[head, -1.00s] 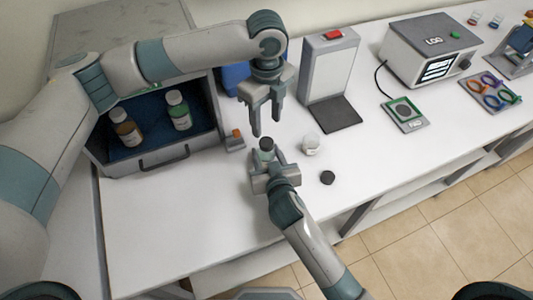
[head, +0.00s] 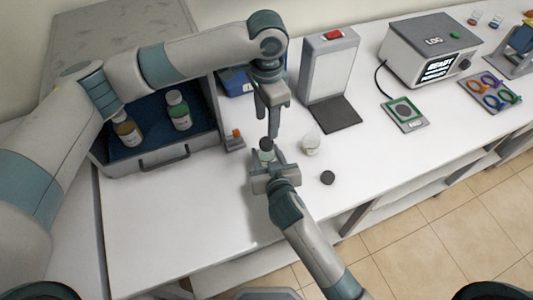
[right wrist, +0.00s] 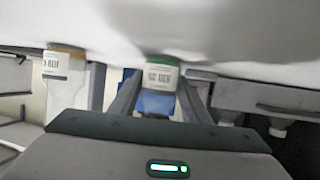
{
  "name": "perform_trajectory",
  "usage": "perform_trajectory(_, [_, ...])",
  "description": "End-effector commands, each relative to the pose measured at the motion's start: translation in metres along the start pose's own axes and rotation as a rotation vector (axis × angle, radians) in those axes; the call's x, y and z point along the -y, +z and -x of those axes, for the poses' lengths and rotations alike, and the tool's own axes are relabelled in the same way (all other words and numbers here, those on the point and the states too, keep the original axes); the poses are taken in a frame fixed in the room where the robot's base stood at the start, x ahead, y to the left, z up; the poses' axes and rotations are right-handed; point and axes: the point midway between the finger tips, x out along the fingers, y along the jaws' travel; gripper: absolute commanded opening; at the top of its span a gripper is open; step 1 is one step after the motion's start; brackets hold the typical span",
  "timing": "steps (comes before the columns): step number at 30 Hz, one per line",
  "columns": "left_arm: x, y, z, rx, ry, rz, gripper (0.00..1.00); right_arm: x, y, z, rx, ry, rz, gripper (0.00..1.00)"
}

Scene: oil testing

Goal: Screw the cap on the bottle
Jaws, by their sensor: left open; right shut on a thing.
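In the head view, my right gripper (head: 272,168) is shut on a small bottle (head: 267,155) and holds it upright by the counter's front part. A dark top shows on this bottle (head: 266,144). My left gripper (head: 272,133) points down just above that top, open, with its fingers nearly overlapping in this view. I cannot tell whether they touch the top. A loose black cap (head: 327,177) lies on the counter to the right. In the right wrist view, a label with green above it (right wrist: 162,73) shows between my right fingers (right wrist: 160,100).
A clear bottle (head: 310,144) stands just right of the held bottle. A grey box (head: 160,155) with two bottles, brown (head: 128,129) and green (head: 179,110), is at left. A panel stand (head: 330,75) and an instrument (head: 430,50) stand behind. The counter's front left is clear.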

Motion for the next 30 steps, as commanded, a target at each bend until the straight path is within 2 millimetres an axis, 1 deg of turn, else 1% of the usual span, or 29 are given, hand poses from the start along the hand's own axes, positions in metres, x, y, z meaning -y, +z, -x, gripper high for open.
perform_trajectory(12, [-0.0002, 0.0003, -0.0002, 0.001, 0.001, 0.639, 0.46, 0.0000, 0.0001, 0.0000, 0.000, 0.000, 0.000, 0.00])
perform_trajectory(18, [0.0001, 0.0004, -0.0003, 0.001, 0.000, 0.911, 0.46, 0.0000, 0.0001, 0.0000, 0.000, 0.000, 0.000, 0.00])
perform_trajectory(24, [0.0001, 0.0007, -0.0003, 0.002, 0.000, 1.075, 0.46, 0.0000, 0.0001, 0.0000, 0.000, 0.000, 0.000, 0.00])
perform_trajectory(30, [0.0002, 0.0007, -0.0003, 0.002, 0.000, 1.122, 0.46, 0.0000, 0.0001, 0.0000, 0.000, 0.000, 0.000, 0.00])
